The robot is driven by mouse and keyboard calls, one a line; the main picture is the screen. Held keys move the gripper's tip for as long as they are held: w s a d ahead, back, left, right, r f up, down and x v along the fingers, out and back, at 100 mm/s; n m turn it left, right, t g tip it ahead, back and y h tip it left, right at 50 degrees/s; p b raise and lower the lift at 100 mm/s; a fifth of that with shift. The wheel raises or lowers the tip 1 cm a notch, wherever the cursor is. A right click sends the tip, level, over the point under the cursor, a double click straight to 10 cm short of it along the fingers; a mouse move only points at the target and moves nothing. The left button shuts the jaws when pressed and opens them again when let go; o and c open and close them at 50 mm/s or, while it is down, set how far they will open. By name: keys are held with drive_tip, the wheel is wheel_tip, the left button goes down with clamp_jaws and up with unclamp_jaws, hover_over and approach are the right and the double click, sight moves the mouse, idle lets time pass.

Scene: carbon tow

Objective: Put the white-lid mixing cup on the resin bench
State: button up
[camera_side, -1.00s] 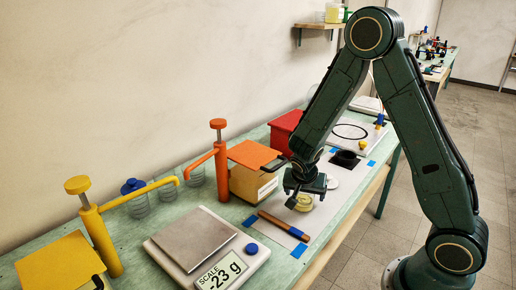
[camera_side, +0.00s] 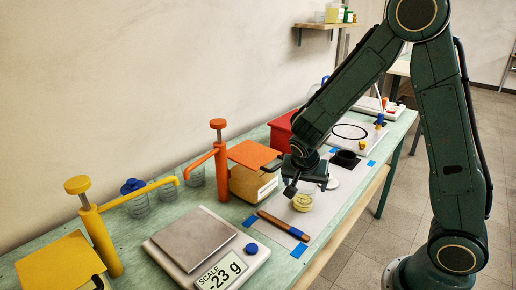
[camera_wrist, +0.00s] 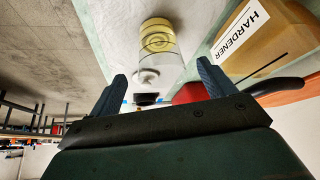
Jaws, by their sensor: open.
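A clear mixing cup (camera_side: 303,201) with yellowish contents stands upright on the pale mat on the green bench (camera_side: 235,221). It also shows in the wrist view (camera_wrist: 158,36), ahead of the fingers. A flat white disc (camera_side: 334,183) lies beside it on the mat and also shows in the wrist view (camera_wrist: 147,77); I cannot tell whether it is a lid. I see no clear white lid on the cup. My gripper (camera_side: 308,184) is open and empty, above the cup, apart from it. The wrist view shows its spread fingers (camera_wrist: 164,80).
A wooden-handled tool (camera_side: 283,225) lies in front of the cup. The hardener box (camera_side: 252,184) and orange pump (camera_side: 221,165) stand to its left. A scale (camera_side: 200,250) reads -23 g.

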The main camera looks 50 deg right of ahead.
drive_tip(key=shift+v, duration=2.85)
drive_tip(key=shift+r, duration=0.1)
drive_tip(key=s+a+r+n+t+y, duration=0.1)
drive_tip(key=s+a+r+n+y, duration=0.1)
drive_tip(key=s+r+n, duration=0.4)
drive_tip(key=s+a+r+n+t+y, duration=0.2)
drive_tip(key=s+a+r+n, duration=0.3)
drive_tip(key=s, duration=0.5)
drive_tip(key=shift+s+a+r+n+y, duration=0.25)
drive_tip(key=shift+r+n+y, duration=0.55)
drive_tip(key=shift+r+n, duration=0.3)
